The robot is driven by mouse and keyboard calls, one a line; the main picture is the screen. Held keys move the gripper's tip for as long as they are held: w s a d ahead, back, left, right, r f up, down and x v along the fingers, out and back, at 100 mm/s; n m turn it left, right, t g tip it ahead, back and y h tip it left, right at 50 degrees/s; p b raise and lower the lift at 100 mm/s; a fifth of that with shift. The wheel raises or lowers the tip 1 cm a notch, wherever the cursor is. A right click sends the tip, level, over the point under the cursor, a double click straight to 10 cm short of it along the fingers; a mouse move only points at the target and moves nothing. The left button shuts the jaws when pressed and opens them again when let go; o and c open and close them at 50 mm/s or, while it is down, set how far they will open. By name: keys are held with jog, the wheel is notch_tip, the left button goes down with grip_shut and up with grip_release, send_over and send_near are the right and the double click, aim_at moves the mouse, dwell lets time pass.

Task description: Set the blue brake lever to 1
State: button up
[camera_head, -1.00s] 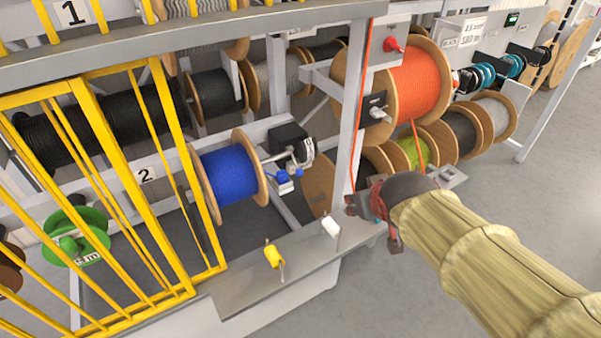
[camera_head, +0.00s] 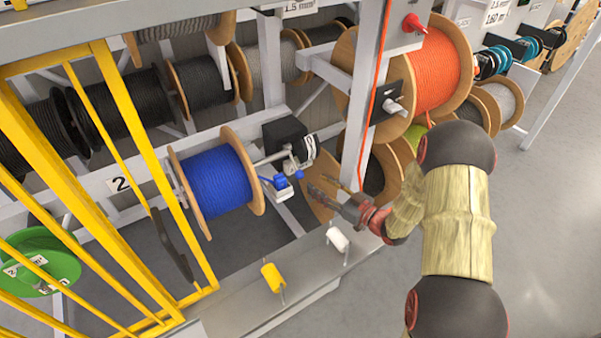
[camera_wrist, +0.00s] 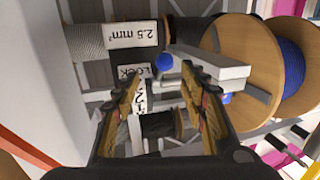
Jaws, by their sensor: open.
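The blue brake lever (camera_head: 281,181) is by the axle end of the blue cable reel (camera_head: 218,181). Two small blue knobs show there; which one is the lever's end is hard to tell. In the wrist view a round blue knob (camera_wrist: 164,62) appears between my fingertips, beyond them, and another blue part (camera_wrist: 226,98) is to the right. My gripper (camera_head: 318,185) is open and empty, to the right of the lever, pointing left at it. Contact is not visible. A white label reading "LOCK" and a partly hidden "2" sit behind the knob; the lever's setting is unclear.
A black box (camera_head: 285,139) is above the lever. A grey post (camera_head: 361,125) and the orange reel (camera_head: 437,75) are near my arm. Yellow (camera_head: 272,277) and white (camera_head: 338,238) handles stand on the ledge below. A yellow fence (camera_head: 118,120) is left. Open floor lies at right.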

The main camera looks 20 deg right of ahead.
aim_at(303, 176)
jog(key=shift+y, duration=0.4)
jog(key=b+x, duration=0.1)
jog(key=x, duration=0.6)
jog(key=shift+w+a+f+b, duration=0.15)
jog(key=shift+a+b, duration=0.2)
jog(key=shift+c, duration=0.7)
grip_shut()
